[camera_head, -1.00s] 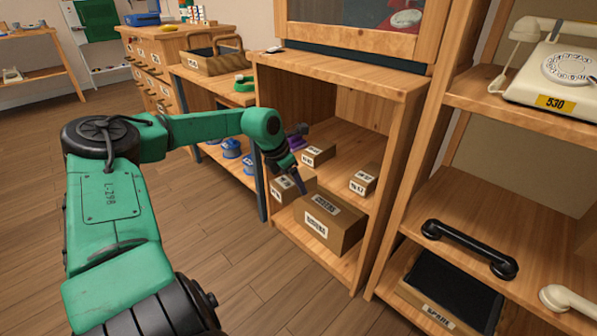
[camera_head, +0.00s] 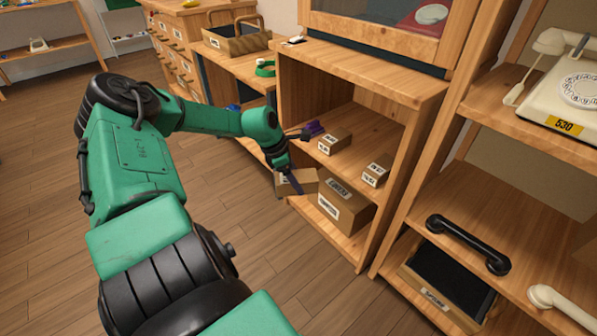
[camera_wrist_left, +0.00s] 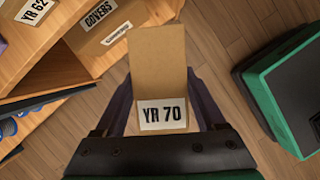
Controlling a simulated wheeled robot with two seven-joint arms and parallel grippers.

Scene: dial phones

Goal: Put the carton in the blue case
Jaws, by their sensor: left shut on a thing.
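The carton (camera_head: 306,177) is a small brown box in front of the left side of the open wooden shelf unit. In the left wrist view the carton (camera_wrist_left: 157,65) carries a white label reading YR 70. My left gripper (camera_head: 293,183) is shut on it, with one finger on each side in the left wrist view (camera_wrist_left: 162,92). The floor shows beneath the carton there, so it is held up clear. I cannot make out the blue case in the current views. My right gripper is not in view.
A larger COVERS box (camera_head: 346,207) stands on the unit's bottom shelf, close beside the carton. Two small labelled boxes (camera_head: 334,143) (camera_head: 375,174) sit on the shelf above. A wooden tray (camera_head: 237,40) is on the bench behind. The wooden floor (camera_head: 50,200) at left is clear.

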